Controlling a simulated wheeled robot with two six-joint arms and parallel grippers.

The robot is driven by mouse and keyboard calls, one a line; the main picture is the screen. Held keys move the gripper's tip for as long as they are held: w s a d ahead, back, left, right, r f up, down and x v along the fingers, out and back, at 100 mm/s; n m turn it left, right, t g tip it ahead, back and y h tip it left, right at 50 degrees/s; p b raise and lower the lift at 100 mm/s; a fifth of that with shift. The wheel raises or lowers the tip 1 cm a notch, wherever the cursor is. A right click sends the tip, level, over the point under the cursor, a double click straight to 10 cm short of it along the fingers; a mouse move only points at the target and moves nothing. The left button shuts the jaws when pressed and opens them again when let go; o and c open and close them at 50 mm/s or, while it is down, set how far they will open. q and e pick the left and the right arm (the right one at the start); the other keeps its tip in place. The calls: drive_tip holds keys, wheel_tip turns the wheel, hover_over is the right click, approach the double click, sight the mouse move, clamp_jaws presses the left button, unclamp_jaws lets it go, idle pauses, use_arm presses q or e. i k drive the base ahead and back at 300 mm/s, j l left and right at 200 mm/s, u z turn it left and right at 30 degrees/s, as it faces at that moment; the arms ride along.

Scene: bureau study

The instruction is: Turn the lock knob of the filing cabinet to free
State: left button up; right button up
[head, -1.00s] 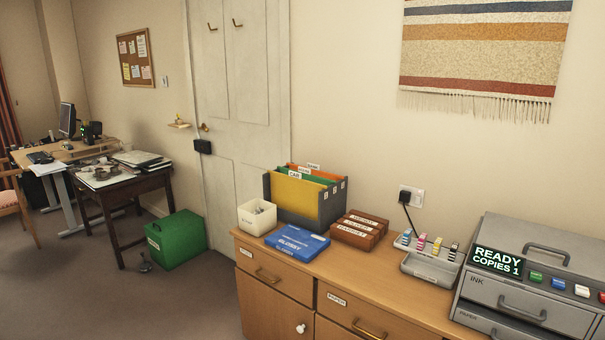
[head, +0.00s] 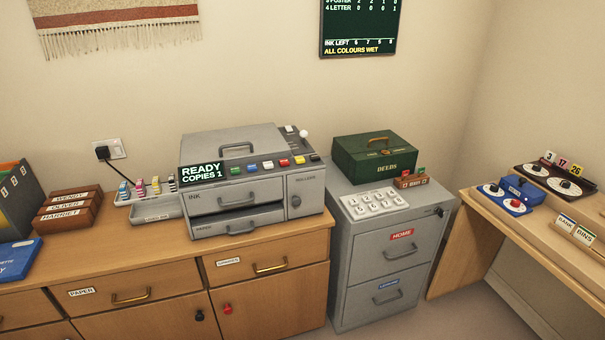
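The grey two-drawer filing cabinet (head: 347,262) stands right of the wooden sideboard in the head view. Its upper drawer has a red HOME label (head: 402,234) and its lower drawer a blue label (head: 388,284). A small dark lock knob (head: 439,212) is at the cabinet's top right front corner. It is too small to tell which way it is turned. Both drawers look shut. Neither of my grippers is in view.
A green DEEDS box (head: 375,157), a white numbered pad (head: 374,203) and a small wooden holder (head: 411,181) sit on the cabinet. A grey copier (head: 240,180) stands on the sideboard (head: 165,260). A wooden desk (head: 500,235) is close on the right. Some floor shows in front.

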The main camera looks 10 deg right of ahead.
sight(437, 210)
drive_tip(key=z, duration=1.35)
